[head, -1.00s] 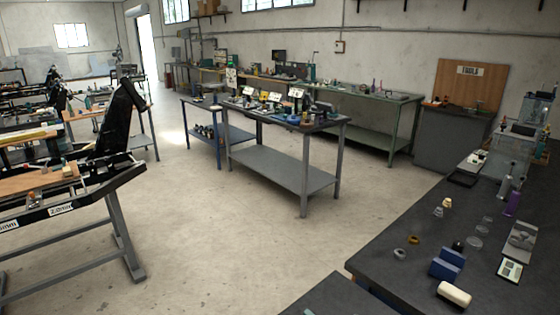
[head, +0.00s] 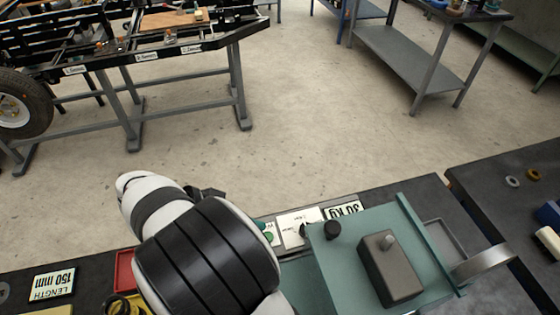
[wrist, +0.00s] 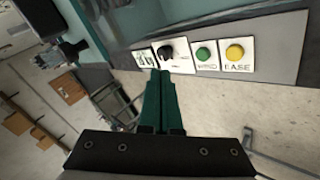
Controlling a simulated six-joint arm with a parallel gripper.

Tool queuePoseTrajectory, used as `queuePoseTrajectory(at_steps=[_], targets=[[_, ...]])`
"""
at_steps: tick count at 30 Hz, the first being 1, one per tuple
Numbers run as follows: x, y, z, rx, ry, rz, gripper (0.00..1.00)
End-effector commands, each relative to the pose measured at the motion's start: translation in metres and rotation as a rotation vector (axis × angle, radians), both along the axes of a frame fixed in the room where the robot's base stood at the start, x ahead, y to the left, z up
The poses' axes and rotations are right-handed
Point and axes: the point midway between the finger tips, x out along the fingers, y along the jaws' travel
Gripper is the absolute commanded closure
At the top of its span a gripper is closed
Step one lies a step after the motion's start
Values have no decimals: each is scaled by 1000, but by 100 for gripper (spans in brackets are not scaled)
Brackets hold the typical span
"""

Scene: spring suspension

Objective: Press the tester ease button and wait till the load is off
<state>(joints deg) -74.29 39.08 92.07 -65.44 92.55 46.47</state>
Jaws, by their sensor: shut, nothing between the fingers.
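The yellow ease button (wrist: 235,52), on a plate lettered EASE, shows at the upper right of the wrist view. A green button (wrist: 204,53) and a black knob (wrist: 166,51) sit to its left on the same panel. My gripper (wrist: 163,76) is shut and empty, its tips over the panel's edge near the knob, left of the ease button and apart from it in the picture. In the head view the teal tester (head: 340,275) stands at the bottom, with a "30 kg" label (head: 343,209). My arm hides the ease button and my gripper's fingertips there.
A "LENGTH 150 mm" card (head: 52,283) and a red tray (head: 125,272) lie left of my arm on the dark bench. A grey block (head: 390,270) sits on the tester. Beyond lie open floor and a black-framed stand (head: 240,85).

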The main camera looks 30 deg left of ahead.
Motion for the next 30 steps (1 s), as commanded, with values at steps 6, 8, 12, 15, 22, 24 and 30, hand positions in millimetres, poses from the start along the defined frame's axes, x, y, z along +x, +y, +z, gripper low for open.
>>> queuePoseTrajectory(at_steps=[6, 8, 12, 15, 22, 24, 30], targets=[[-4, 45, -16, 137, -159, -15, 100], [-4, 49, -18, 151, -174, -18, 100], [-4, 50, -18, 158, -179, -22, 100], [-4, 50, -18, 157, -179, -22, 100], [-4, 49, -30, 154, -177, -21, 100], [-4, 49, -40, 152, -177, -22, 100], [-4, 49, -70, 153, -176, -22, 100]])
